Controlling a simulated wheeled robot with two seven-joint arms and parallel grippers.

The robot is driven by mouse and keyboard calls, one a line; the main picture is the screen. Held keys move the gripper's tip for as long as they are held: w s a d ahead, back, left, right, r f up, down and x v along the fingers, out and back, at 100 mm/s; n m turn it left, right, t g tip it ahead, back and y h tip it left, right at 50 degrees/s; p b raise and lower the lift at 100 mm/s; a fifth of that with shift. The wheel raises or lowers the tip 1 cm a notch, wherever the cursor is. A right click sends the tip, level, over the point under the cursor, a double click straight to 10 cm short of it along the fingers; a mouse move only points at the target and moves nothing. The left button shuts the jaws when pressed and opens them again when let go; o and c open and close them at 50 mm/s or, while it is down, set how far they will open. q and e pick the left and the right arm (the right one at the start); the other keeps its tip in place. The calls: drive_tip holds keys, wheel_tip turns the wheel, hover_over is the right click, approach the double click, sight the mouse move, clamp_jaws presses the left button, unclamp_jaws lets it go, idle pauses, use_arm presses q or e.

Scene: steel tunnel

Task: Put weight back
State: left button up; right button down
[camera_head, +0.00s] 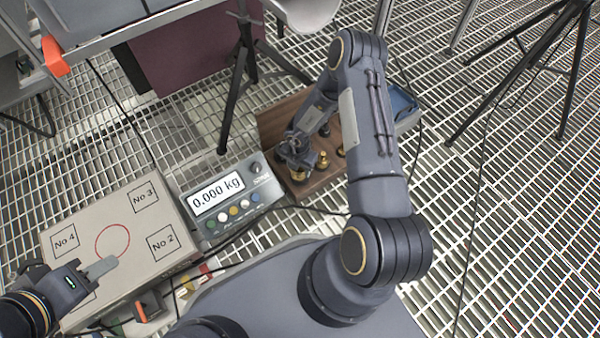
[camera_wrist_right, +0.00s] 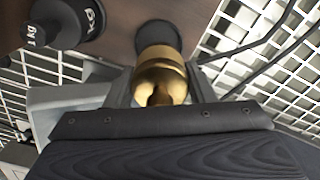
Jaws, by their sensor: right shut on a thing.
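A brass weight (camera_wrist_right: 160,78) is held between the fingers of my right gripper (camera_wrist_right: 158,92), at the wooden weight holder (camera_wrist_right: 120,35). A dark round spot on the wood lies just beyond it; I cannot tell whether the weight is seated. In the head view my right gripper (camera_head: 297,152) is over the left part of the wooden holder (camera_head: 312,184), where other brass weights (camera_head: 322,160) stand. The scale (camera_head: 85,225) has a red circle with nothing on it, and its display (camera_head: 216,194) reads 0.000 kg.
A blue item (camera_head: 403,103) lies right of the holder. Tripod legs (camera_head: 235,95) stand behind the display, with another tripod (camera_head: 530,65) at right. The floor is steel grating.

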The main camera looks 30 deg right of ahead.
sight(300, 171)
drive_tip(key=shift+w+d+f, duration=0.15)
drive_tip(key=shift+f, duration=0.1)
wheel_tip(300, 171, down, 4)
drive_tip(key=shift+w+d+r+b, duration=0.15)
drive_tip(key=shift+r+b, duration=0.1)
drive_tip(key=shift+b, duration=0.8)
drive_tip(key=shift+r, duration=0.1)
drive_tip(key=c, duration=0.6)
unclamp_jaws()
drive_tip(key=shift+c, duration=0.2)
wheel_tip(300, 171, up, 12)
drive_tip(key=p, duration=0.6)
